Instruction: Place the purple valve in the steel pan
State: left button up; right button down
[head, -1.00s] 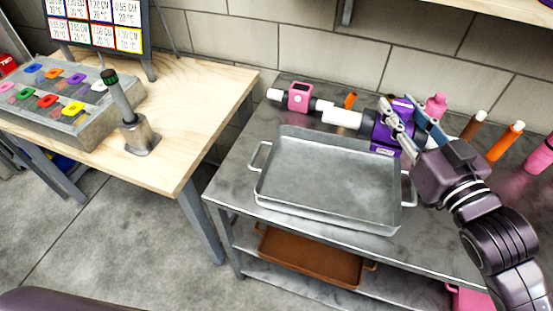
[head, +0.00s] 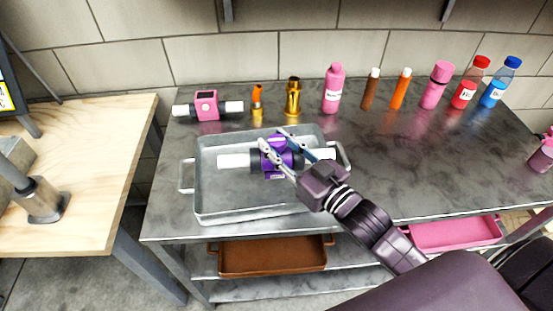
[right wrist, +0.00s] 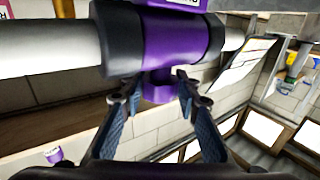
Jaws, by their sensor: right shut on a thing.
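The purple valve (head: 272,162) has black collars and a white pipe stub on each side. In the head view it appears over the middle of the steel pan (head: 207,204), its pipes running left to right. My right gripper (head: 272,141) is shut on the valve, coming from the lower right. In the right wrist view the purple valve body (right wrist: 172,38) fills the top, and the fingers of my right gripper (right wrist: 158,82) sit around its narrow purple stem. I cannot tell whether the valve touches the pan floor. My left gripper is out of view.
A pink valve (head: 206,104), a gold-and-orange fitting (head: 257,102), a gold fitting (head: 293,98) and several bottles line the back of the metal table (head: 420,170). A brown tray (head: 272,257) and a pink tray (head: 455,233) lie on the shelf below.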

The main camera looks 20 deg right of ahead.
jog(key=shift+f, duration=2.35)
jog(key=shift+f, duration=0.1)
jog(key=c, duration=1.5)
grip_release()
jog(key=shift+f+b, duration=0.1)
jog(key=shift+b, duration=0.2)
jog(key=shift+o, duration=0.2)
jog(key=shift+r, duration=0.25)
jog(key=shift+s+d+f, duration=0.1)
jog(key=shift+s+f, duration=0.1)
jog(key=shift+s, duration=0.05)
jog(key=b+v, duration=0.1)
jog(key=v, duration=1)
jog(key=shift+s+r, duration=0.2)
